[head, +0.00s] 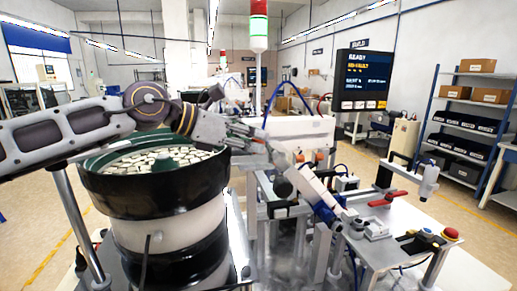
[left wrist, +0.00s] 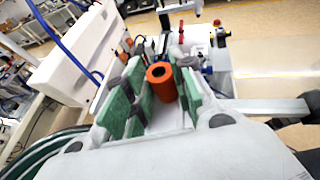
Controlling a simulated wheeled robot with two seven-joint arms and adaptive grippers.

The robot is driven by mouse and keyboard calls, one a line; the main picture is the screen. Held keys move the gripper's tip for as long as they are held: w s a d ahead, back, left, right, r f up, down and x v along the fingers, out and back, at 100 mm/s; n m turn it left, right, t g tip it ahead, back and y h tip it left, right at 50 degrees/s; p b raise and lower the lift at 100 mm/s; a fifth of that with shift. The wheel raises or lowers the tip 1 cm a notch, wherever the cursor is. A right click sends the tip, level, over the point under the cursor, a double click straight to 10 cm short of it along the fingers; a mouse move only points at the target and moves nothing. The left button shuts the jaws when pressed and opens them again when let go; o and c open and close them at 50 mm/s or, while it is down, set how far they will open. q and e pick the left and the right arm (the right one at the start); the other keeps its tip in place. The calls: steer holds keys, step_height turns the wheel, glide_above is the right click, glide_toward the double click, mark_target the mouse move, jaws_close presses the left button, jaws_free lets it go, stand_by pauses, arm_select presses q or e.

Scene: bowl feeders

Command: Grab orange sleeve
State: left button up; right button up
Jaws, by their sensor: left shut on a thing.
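In the left wrist view the orange sleeve (left wrist: 161,82) is a short tube with a dark round hole in its near end. It sits between the green-padded fingers of my left gripper (left wrist: 158,98), which is shut on it. In the head view my left arm reaches in from the left over the bowl feeder. My left gripper (head: 264,148) shows small there, just past the bowl's right rim, and I cannot make out the held sleeve in that view. My right gripper is not in view.
The black and green bowl feeder (head: 153,192), full of pale parts, stands below my left arm. A workbench (head: 400,240) with fixtures and a red button (head: 450,234) is at right. A signal tower (head: 258,28) and a status screen (head: 362,78) rise behind. Shelves stand far right.

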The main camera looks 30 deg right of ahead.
arm_select(q)
steer(key=shift+r, duration=0.1)
step_height(320, 180, up, 10)
stand_by(0.8)
stand_by(0.5)
